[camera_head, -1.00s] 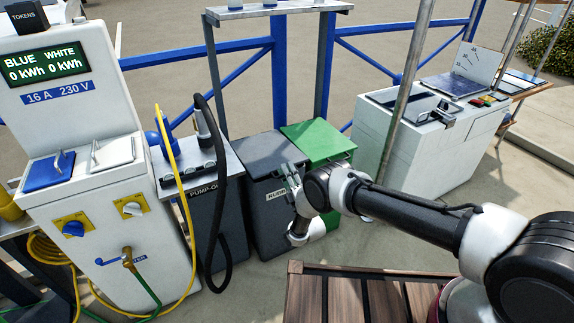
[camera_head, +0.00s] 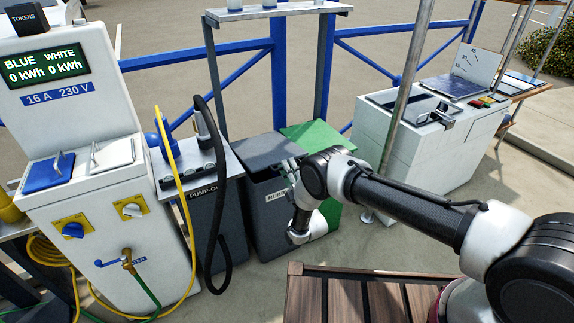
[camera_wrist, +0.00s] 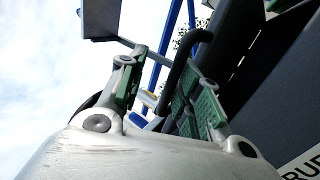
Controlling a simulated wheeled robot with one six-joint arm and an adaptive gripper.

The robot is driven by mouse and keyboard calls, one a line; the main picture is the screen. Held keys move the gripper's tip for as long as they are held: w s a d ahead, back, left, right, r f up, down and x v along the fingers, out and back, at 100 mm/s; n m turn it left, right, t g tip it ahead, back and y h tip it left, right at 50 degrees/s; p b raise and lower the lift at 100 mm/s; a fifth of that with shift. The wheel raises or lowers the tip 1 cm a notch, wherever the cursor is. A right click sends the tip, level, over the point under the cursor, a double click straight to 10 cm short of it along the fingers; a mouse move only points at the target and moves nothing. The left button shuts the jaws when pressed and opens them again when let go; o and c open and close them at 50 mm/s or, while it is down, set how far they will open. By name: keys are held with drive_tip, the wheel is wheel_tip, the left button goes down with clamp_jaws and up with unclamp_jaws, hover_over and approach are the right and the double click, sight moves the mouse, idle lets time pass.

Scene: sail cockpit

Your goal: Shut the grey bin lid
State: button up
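The grey bin lid (camera_head: 268,149) sits on the dark grey bin (camera_head: 262,215) in the head view. Its front edge stands raised above the bin's rim, so the lid is partly open. My gripper (camera_head: 289,168) is at the lid's front right edge, partly hidden by my wrist; contact cannot be told. In the wrist view, my gripper (camera_wrist: 168,90) has its green-padded fingers apart, with nothing clearly held between them. The bin's labelled front (camera_wrist: 292,125) is at the right there.
A green-lidded bin (camera_head: 318,142) stands right beside the grey one. A pump-out unit (camera_head: 205,200) with a black hose (camera_head: 229,235) stands at its left. A metal post (camera_head: 402,95) and white cabinet (camera_head: 440,140) are to the right. A slatted wooden surface (camera_head: 345,300) lies in front.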

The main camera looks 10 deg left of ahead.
wheel_tip(320, 180, down, 6)
drive_tip(key=s+d, duration=0.1)
drive_tip(key=s, duration=0.1)
drive_tip(key=shift+s+d+f, duration=0.15)
drive_tip(key=shift+s+d, duration=0.15)
drive_tip(key=shift+d, duration=0.05)
drive_tip(key=shift+c, duration=0.5)
